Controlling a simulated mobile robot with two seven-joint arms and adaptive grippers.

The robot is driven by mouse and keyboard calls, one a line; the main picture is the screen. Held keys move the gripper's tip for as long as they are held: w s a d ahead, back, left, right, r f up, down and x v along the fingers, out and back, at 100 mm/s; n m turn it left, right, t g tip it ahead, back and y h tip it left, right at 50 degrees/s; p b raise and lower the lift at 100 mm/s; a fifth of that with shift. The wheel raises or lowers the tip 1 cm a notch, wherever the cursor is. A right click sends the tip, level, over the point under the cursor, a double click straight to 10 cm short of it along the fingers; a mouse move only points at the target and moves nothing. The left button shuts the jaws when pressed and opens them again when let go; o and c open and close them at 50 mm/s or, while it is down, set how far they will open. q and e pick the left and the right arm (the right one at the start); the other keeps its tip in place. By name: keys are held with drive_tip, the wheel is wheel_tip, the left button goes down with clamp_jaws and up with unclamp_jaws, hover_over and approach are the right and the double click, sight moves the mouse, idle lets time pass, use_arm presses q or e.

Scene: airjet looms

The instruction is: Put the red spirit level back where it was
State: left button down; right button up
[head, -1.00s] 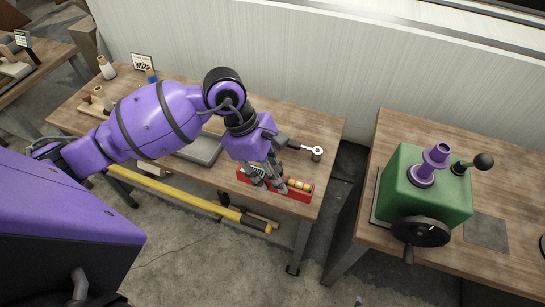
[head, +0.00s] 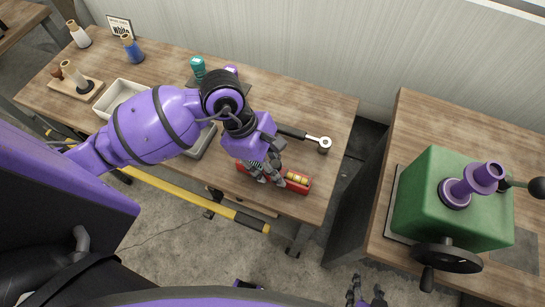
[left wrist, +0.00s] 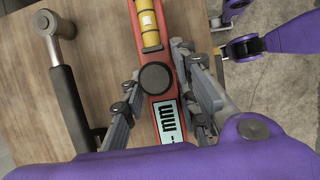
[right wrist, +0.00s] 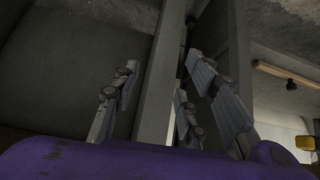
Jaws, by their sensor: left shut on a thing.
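The red spirit level (head: 299,186) lies near the front right edge of the left wooden table, with a yellow vial and a display reading "mm". My left gripper (head: 268,177) is shut on it, and its fingers hide part of the level. In the left wrist view the level (left wrist: 136,14) runs between the fingers (left wrist: 158,95), one on each side of its body. I cannot tell whether it is touching the tabletop. My right gripper (head: 367,292) is at the bottom of the head view, away from the table. Its fingers (right wrist: 160,85) are apart and empty in the right wrist view.
A ratchet wrench (head: 308,138) lies just behind the level. A white tray (head: 120,92), thread cones (head: 132,49) and a teal item (head: 198,67) stand farther left. A green machine with a handwheel (head: 450,205) is on the right table. A gap separates the tables.

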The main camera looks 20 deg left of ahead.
use_arm(q)
drive_tip(key=shift+f, duration=0.15)
drive_tip(key=shift+s, duration=0.15)
drive_tip(key=shift+d, duration=0.1)
drive_tip(key=c, duration=1.4)
unclamp_jaws()
drive_tip(key=shift+o, duration=0.2)
use_arm(e)
drive_tip(key=shift+w+a+r, duration=0.2)
drive_tip(key=shift+w+a, duration=0.15)
drive_tip(key=shift+w, duration=0.15)
